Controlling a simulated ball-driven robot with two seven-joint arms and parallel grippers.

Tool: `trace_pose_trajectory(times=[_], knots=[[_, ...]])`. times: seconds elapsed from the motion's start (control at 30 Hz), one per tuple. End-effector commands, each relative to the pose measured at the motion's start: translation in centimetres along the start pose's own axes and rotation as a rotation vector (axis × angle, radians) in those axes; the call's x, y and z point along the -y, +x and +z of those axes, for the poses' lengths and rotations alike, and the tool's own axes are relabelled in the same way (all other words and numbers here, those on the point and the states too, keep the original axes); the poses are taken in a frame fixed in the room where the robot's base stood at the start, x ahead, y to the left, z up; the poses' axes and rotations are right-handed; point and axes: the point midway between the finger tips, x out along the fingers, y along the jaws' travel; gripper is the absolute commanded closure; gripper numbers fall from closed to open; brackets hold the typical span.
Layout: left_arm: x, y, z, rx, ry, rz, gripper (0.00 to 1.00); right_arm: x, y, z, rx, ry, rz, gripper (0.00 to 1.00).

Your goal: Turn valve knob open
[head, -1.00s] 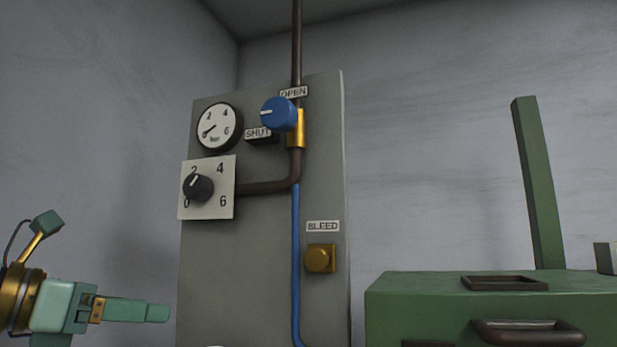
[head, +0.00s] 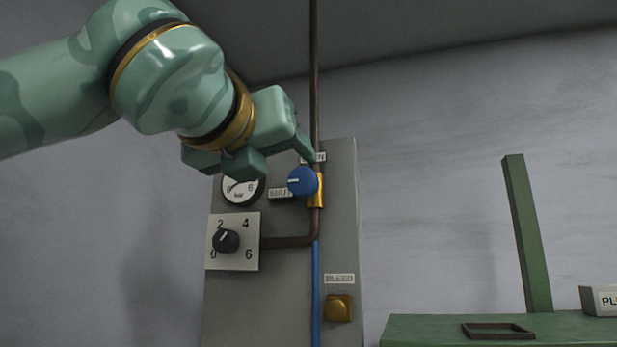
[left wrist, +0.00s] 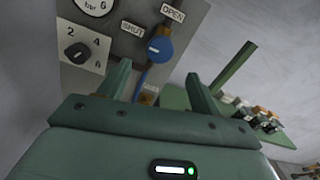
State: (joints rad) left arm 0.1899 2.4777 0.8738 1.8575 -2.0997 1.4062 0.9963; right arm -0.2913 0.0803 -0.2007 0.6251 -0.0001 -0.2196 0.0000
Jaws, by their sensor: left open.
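The blue valve knob (head: 302,181) sits on a brass valve body (head: 316,190) on the dark pipe. Its white mark points left toward the SHUT label (head: 280,194). The OPEN label (head: 314,158) above it is partly covered by a finger in the head view. My left gripper (head: 285,165) is open, up and left of the knob in the head view, apart from it as far as I can tell. In the left wrist view the knob (left wrist: 159,49) shows beyond and between the two spread fingers (left wrist: 158,82). My right gripper is not in view.
A pressure gauge (head: 240,190), partly hidden by my gripper, and a black numbered dial (head: 226,241) are on the grey panel (head: 340,240). A brass BLEED button (head: 338,308) is below. A green machine (head: 420,330) with an upright post (head: 527,235) stands at right.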

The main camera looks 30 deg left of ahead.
Motion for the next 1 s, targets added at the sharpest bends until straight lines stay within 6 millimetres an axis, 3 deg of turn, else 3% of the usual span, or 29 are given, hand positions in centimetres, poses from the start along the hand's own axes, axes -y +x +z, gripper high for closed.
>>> trace_pose_trajectory(times=[0.2,0.43,0.6,0.9,1.0], knots=[[0.0,5.8,0.3,-0.006,0.0,0.0,0.36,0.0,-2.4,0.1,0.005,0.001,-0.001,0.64],[0.0,10.2,0.2,-0.004,0.0,0.0,0.36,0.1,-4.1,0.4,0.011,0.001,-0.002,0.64],[0.0,11.6,0.1,-0.002,0.0,-0.002,0.36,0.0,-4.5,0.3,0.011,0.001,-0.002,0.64],[0.0,11.8,0.0,-0.001,0.0,-0.002,0.36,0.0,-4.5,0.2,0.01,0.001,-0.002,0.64],[0.0,11.8,0.0,-0.001,0.0,-0.002,0.64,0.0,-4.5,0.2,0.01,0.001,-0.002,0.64]])
